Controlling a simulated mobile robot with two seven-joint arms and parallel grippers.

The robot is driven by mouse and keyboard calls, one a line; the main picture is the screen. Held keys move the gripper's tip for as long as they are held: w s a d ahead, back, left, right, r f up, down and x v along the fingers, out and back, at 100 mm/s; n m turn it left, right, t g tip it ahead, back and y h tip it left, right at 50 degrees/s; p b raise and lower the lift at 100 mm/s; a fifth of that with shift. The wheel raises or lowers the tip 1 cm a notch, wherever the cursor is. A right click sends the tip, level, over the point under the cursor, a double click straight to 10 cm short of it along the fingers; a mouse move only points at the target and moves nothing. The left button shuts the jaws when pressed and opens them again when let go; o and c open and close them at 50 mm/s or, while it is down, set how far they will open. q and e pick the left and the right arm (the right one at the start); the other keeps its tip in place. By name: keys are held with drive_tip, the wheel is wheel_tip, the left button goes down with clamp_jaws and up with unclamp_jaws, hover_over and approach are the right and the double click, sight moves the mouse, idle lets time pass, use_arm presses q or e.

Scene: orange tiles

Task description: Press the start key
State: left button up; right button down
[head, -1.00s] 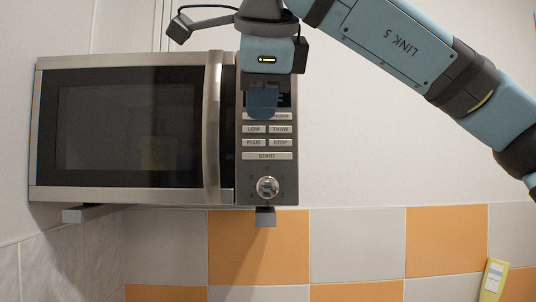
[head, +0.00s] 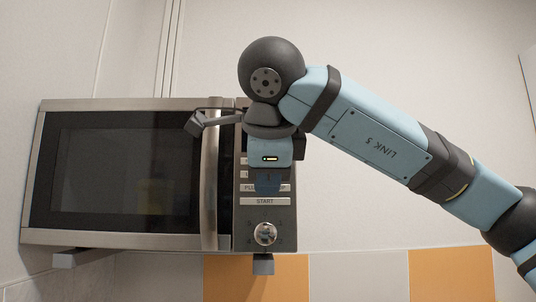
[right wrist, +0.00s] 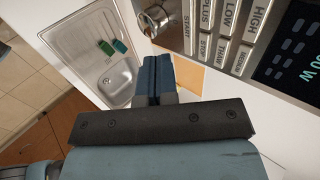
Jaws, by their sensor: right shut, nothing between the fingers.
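The start key (head: 265,201) is a wide light key marked START, the lowest on the microwave's control panel, just above the round knob (head: 265,233). My right gripper (head: 268,186) is shut and empty, with its blue fingertips just above the start key in the head view, covering parts of the PLUS and STOP keys. In the right wrist view the shut fingers (right wrist: 153,68) are below the panel in the picture, and the start key (right wrist: 187,34) shows uncovered beside the knob (right wrist: 155,19). A gap seems to remain; contact cannot be told. My left gripper is not in view.
The microwave (head: 120,104) is mounted on the wall on brackets, its door shut, with a vertical handle (head: 209,180) left of the panel. Below are orange and white tiles (head: 380,275).

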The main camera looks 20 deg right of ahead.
sight(265, 201)
drive_tip(key=w, duration=0.1)
drive_tip(key=w+d+f, duration=0.1)
drive_tip(key=w, duration=0.1)
drive_tip(key=w+p, duration=0.1)
drive_tip(key=w, duration=0.1)
drive_tip(key=shift+w+d+f, duration=0.15)
drive_tip(key=shift+d+f, duration=0.1)
drive_tip(key=shift+f, duration=0.1)
drive_tip(key=shift+w, duration=0.2)
